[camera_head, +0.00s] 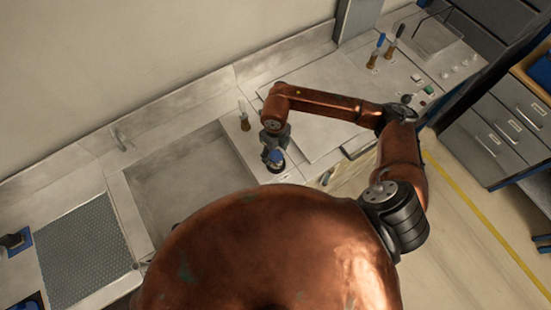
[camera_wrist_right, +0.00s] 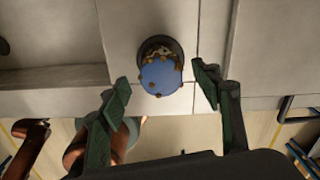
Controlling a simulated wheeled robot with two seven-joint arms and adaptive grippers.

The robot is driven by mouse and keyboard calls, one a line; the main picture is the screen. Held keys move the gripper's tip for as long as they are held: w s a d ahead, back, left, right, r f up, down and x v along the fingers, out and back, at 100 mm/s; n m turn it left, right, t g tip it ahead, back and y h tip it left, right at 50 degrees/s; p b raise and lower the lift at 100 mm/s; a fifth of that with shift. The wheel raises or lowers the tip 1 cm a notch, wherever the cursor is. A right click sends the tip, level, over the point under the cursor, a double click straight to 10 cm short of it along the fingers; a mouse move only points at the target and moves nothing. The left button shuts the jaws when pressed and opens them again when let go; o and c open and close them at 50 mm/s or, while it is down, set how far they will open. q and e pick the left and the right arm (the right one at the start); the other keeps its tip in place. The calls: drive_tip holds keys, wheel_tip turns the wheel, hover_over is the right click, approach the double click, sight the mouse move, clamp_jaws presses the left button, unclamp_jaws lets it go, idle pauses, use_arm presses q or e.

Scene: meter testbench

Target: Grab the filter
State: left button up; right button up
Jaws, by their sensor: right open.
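The filter (camera_wrist_right: 161,75) appears to be the blue, rounded piece with brownish patches on a dark round base, standing on the light bench top. In the head view the blue piece (camera_head: 274,157) is partly hidden by my right gripper. My right gripper (camera_wrist_right: 163,80) is open. Its two green-padded fingers are on either side of the blue piece in the wrist view, with a gap on both sides. In the head view my right gripper (camera_head: 274,148) is directly over it. My left gripper is not in view.
A sunken basin (camera_head: 180,180) lies left of the filter. A wooden-handled tap lever (camera_head: 244,122) stands just behind it. More levers (camera_head: 376,52) stand at the back right. A perforated plate (camera_head: 85,255) lies at left. Grey drawers (camera_head: 505,130) stand at right.

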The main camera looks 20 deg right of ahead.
sight(276, 156)
drive_tip(key=shift+s+d+f+p, duration=0.15)
drive_tip(key=shift+f+p, duration=0.5)
drive_tip(key=shift+f, duration=1.65)
drive_tip(key=shift+c, duration=0.5)
drive_tip(key=c, duration=1.3)
drive_tip(key=shift+o, duration=0.2)
drive_tip(key=shift+r, duration=0.1)
